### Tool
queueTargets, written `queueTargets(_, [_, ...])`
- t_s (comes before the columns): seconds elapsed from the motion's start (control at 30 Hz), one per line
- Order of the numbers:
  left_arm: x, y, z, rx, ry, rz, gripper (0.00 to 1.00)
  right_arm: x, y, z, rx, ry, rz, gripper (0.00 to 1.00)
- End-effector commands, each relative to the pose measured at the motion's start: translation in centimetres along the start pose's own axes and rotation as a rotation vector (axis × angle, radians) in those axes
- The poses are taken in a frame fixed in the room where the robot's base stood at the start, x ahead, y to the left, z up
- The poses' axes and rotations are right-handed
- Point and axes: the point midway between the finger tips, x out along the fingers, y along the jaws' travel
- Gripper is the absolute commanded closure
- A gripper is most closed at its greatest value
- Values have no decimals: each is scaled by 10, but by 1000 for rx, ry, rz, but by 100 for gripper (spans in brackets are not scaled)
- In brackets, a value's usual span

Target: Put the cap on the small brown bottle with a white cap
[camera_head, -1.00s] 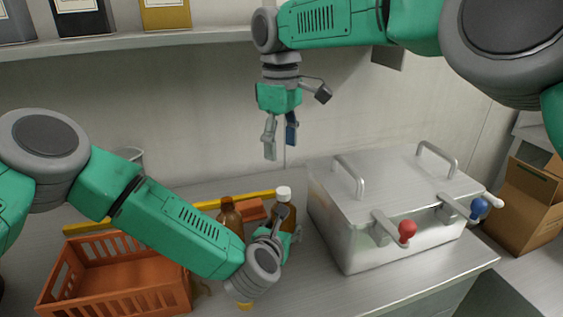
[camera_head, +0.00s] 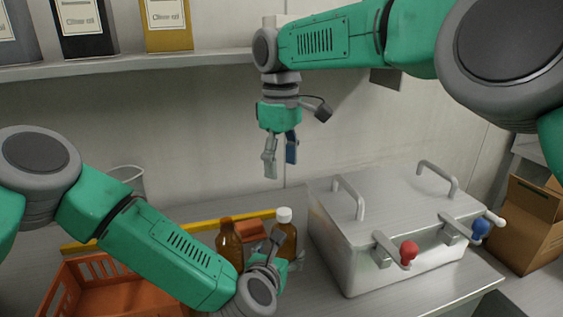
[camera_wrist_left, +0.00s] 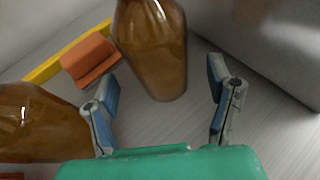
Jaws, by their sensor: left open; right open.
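A small brown bottle (camera_head: 289,240) stands upright on the bench. A white cap (camera_head: 284,215) sits on its neck in the head view; how tightly cannot be told. A second brown bottle (camera_head: 230,246) with a brown top stands to its left. My left gripper (camera_head: 279,252) is open, low in front of the capped bottle and partly covering it. In the left wrist view its spread fingers (camera_wrist_left: 162,88) point towards a brown bottle (camera_wrist_left: 152,55), whose top is out of frame. My right gripper (camera_head: 280,163) is open and empty, pointing down in the air above the bottles.
A metal box (camera_head: 370,270) with red and blue knobs stands close right of the bottles. An orange block (camera_head: 250,229) and a yellow bar (camera_head: 187,226) lie behind. An orange crate (camera_head: 62,291) is at left. A shelf (camera_head: 150,64) with tins runs above.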

Motion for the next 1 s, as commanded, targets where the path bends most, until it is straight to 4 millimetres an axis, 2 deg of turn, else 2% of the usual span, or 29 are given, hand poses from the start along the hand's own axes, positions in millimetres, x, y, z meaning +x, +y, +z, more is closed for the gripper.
queueTargets(0.2, [-49,0,0,0,1,-3,26,0,0,0,0,0,0,47])
queueTargets(0.4, [-80,0,-1,-1,1,-2,26,0,0,0,0,0,0,47])
queueTargets(0.6, [-91,1,0,0,0,0,26,0,0,0,0,0,0,47])
queueTargets(0.9, [-92,1,0,0,0,0,26,0,0,0,0,0,0,47])
queueTargets(1.0, [-95,1,8,0,0,0,26,-8,0,0,0,0,0,47])
